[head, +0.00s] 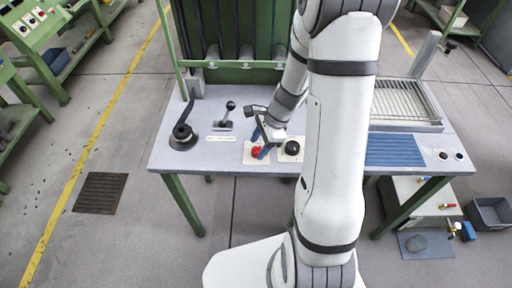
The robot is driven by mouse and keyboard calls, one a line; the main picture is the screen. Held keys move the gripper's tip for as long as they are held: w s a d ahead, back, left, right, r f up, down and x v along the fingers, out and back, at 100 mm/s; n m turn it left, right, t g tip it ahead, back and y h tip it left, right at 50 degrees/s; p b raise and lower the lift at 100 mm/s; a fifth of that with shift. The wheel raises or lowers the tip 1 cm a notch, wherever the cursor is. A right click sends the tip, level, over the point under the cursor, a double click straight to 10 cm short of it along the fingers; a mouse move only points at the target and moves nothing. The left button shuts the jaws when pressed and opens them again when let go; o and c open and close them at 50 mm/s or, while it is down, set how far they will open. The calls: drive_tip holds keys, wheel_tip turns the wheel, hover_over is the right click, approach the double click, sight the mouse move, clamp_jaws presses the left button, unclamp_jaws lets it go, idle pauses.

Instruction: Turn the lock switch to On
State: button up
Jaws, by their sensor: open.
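A red knob (256,151) sits on a pale plate on the grey tabletop, near the front edge. A black round knob (292,147) sits on a similar plate just to its right. Their labels are too small to read, so I cannot tell which one is the lock switch or what position it is in. My gripper (261,143) has blue fingertips and is open over the red knob, partly hiding it. I cannot tell whether the fingers touch the knob.
A black lever on a round base (183,137) and a small ball-topped lever (225,118) stand to the left. A wire-rack tray (405,103) and a blue ribbed pad (395,149) lie to the right. A green frame (245,75) rises behind. My arm hides the table's middle.

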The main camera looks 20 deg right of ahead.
drive_tip(key=shift+a+f, duration=0.25)
drive_tip(key=shift+f, duration=0.4)
